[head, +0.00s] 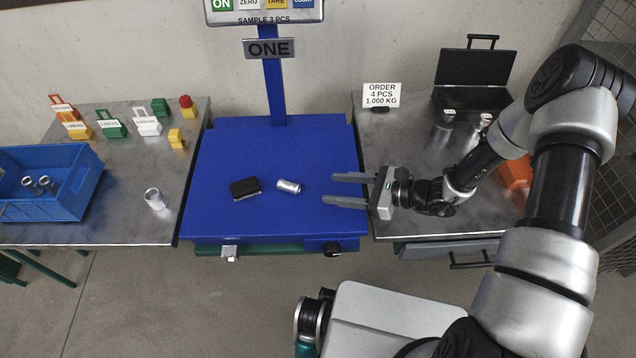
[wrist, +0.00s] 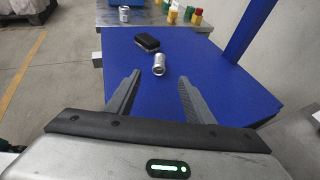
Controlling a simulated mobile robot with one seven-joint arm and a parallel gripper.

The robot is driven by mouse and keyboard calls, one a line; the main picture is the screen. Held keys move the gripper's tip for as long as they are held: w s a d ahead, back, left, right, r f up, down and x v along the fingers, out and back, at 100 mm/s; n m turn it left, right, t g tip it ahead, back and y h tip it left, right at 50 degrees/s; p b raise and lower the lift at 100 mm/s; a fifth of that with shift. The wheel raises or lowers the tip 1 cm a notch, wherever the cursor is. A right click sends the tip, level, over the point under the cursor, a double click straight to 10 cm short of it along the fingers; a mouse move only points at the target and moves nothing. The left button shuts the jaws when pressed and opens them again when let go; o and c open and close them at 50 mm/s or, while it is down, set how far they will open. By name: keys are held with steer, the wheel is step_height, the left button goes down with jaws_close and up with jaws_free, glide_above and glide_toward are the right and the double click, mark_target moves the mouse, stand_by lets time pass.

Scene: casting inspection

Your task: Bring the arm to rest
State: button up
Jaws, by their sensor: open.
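My gripper (head: 350,190) is open and empty above the right edge of the blue scale platform (head: 225,160). Its two fingers point left, toward the platform, and also show in the wrist view (wrist: 158,98). A small silver cylinder (head: 289,187) lies on its side on the platform, apart from the fingertips. It also shows ahead of the fingers in the wrist view (wrist: 159,65). A black block (head: 245,188) lies just left of the cylinder. My arm reaches in from the right, over the right-hand table.
The left table (head: 180,215) holds a blue crate (head: 75,210) with several silver parts, a loose silver part (head: 154,198) and coloured labelled weights (head: 110,127). The right table holds an order card (head: 381,95), an open black case (head: 475,68) and an orange bin (head: 516,173). The scale post (head: 273,80) stands behind.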

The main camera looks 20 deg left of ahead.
steer(key=shift+v, duration=1.25)
steer(key=shift+r, duration=0.1)
steer(key=s+d+r+n+g+h, duration=0.1)
steer(key=s+d+r+n+h, duration=0.2)
steer(key=r+n, duration=0.45)
steer(key=s+d+r+n+g+h, duration=0.1)
steer(key=s+d+r+n+h, duration=0.2)
steer(key=r, duration=0.8)
steer(key=s+d+r+n+t+h, duration=0.3)
steer(key=s+d+r+n+h, duration=0.15)
steer(key=d+r, duration=0.3)
steer(key=s+d+r+n+t+h, duration=0.35)
steer(key=s+d+r, duration=0.2)
steer(key=r, duration=0.35)
step_height(320, 180, up, 21)
steer(key=d+p, duration=0.1)
steer(key=p, duration=2)
steer(key=shift+d+r, duration=0.2)
steer(key=shift+d, duration=0.05)
steer(key=shift+n, duration=0.25)
